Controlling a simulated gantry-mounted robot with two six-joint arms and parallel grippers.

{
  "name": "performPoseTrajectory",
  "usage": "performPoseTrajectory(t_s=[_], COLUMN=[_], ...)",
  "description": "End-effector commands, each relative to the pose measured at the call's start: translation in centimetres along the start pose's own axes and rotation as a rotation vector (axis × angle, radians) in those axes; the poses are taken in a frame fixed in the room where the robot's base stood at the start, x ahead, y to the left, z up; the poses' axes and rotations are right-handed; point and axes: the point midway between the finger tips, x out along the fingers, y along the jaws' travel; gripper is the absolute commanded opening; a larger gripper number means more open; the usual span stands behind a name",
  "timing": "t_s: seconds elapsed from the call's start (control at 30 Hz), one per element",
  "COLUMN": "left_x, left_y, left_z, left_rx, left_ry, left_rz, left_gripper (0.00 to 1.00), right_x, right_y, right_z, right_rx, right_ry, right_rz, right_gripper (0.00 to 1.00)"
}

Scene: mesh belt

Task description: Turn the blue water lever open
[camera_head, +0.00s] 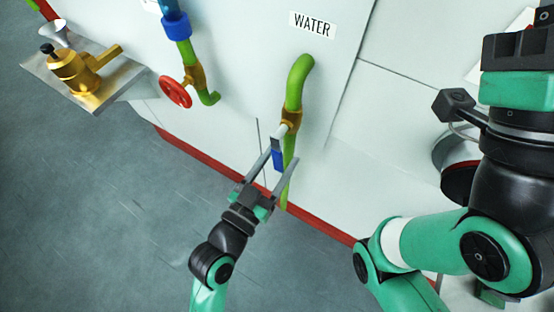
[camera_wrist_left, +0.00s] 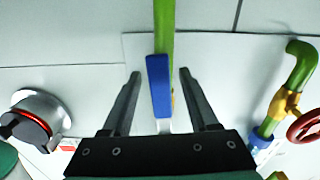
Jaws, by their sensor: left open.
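The blue water lever (camera_head: 278,160) hangs below a brass valve (camera_head: 290,120) on the green pipe (camera_head: 299,80) under the WATER sign (camera_head: 312,25). My left gripper (camera_head: 284,158) is open, with one finger on each side of the lever. In the left wrist view the blue lever (camera_wrist_left: 159,85) stands upright between the two spread fingers of the left gripper (camera_wrist_left: 160,73), with a visible gap on both sides. The lever partly covers the pipe there. My right arm shows at the right of the head view, but its gripper is not clearly visible.
A second green pipe with a red wheel valve (camera_head: 175,92) is to the left. A brass device (camera_head: 80,72) stands on a metal shelf (camera_head: 120,75) at upper left. The white wall (camera_head: 230,60) is close behind the pipes; the grey floor (camera_head: 90,210) is clear.

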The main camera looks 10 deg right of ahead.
Motion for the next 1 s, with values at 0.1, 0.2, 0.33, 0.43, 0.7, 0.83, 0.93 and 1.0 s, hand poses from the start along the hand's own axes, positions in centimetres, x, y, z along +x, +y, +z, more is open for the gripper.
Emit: performPoseTrajectory(t_s=[0.1,0.2,0.33,0.43,0.7,0.83,0.93,1.0], left_x=[0.0,-0.3,-1.9,-4.2,-10.1,-11.4,-11.7,-11.7], left_y=[0.0,0.0,-0.1,-0.1,-0.1,0.0,0.0,0.0], left_z=[0.0,0.0,-0.1,-0.1,0.1,0.0,0.0,0.0], left_rx=[0.0,0.0,0.0,-0.002,-0.001,0.0,0.001,0.001], left_ry=[0.0,-0.001,-0.001,-0.003,-0.002,-0.001,0.0,0.0], left_rz=[0.0,0.0,-0.003,-0.003,-0.005,-0.002,0.0,0.0], left_gripper=[0.6,0.6,0.6,0.6,0.6,0.6,0.6,0.6], right_x=[0.0,0.1,0.5,0.9,1.4,1.4,1.4,1.4], right_y=[0.0,0.0,0.0,0.0,0.0,0.0,0.0,0.0], right_z=[0.0,-0.1,-0.5,-0.9,-1.3,-1.3,-1.3,-1.3], right_rx=[0.0,0.0,0.0,0.0,0.0,0.0,0.0,0.0], right_ry=[0.0,0.0,0.0,0.0,0.0,0.0,0.0,0.0], right_rz=[0.0,0.0,0.0,0.0,0.0,0.0,0.0,0.0], right_gripper=[0.0,0.0,0.0,0.0,0.0,0.0,0.0,0.0])
